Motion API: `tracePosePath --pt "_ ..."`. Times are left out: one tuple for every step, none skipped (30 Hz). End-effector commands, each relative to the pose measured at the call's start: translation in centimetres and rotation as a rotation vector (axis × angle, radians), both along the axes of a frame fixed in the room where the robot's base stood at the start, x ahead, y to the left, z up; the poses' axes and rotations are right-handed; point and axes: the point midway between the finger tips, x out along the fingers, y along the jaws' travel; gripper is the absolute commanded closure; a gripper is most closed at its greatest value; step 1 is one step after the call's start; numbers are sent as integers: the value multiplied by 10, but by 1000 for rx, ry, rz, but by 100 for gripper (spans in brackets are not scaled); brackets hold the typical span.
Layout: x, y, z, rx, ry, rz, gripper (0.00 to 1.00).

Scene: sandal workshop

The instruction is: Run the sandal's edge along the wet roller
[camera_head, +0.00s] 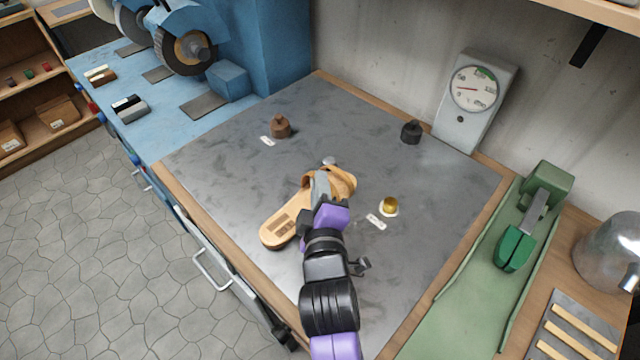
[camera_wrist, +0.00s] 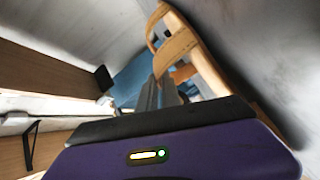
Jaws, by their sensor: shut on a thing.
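A tan sandal (camera_head: 283,222) with wide straps is over the grey metal tabletop (camera_head: 240,165), its sole running from lower left to upper right. My gripper (camera_head: 321,187) is shut on the sandal near its strap end. I cannot tell whether the sole touches the tabletop. In the wrist view the tan sandal straps (camera_wrist: 183,45) show beyond the grey fingers (camera_wrist: 158,95) of my gripper. My arm covers part of the tabletop below the sandal. I cannot make out for sure which thing is the wet roller.
A brown weight (camera_head: 280,127), a dark weight (camera_head: 411,132) and a brass piece (camera_head: 389,205) stand on the tabletop. A dial gauge (camera_head: 474,95) stands at the back. A green tool (camera_head: 520,235) is at right; a blue machine with wheels (camera_head: 187,50) is at upper left.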

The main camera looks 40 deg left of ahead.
Motion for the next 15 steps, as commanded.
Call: tracePosePath --pt "0 1 1 2 -3 1 100" --pt "1 2 1 2 -3 1 100" --pt "1 3 1 2 -3 1 100" --pt "1 4 1 2 -3 1 100" --pt "1 5 1 1 -3 0 100" --pt "1 6 1 1 -3 0 100" --pt "1 7 1 1 -3 0 100" --pt "1 7 1 1 -3 0 100" --pt "1 8 1 1 -3 0 100" --pt "1 8 1 1 -3 0 100" --pt "1 8 1 1 -3 0 100" --pt "1 8 1 1 -3 0 100" --pt "1 8 1 2 -2 0 100" --pt "1 8 1 2 -2 0 100" --pt "1 8 1 2 -2 0 100"
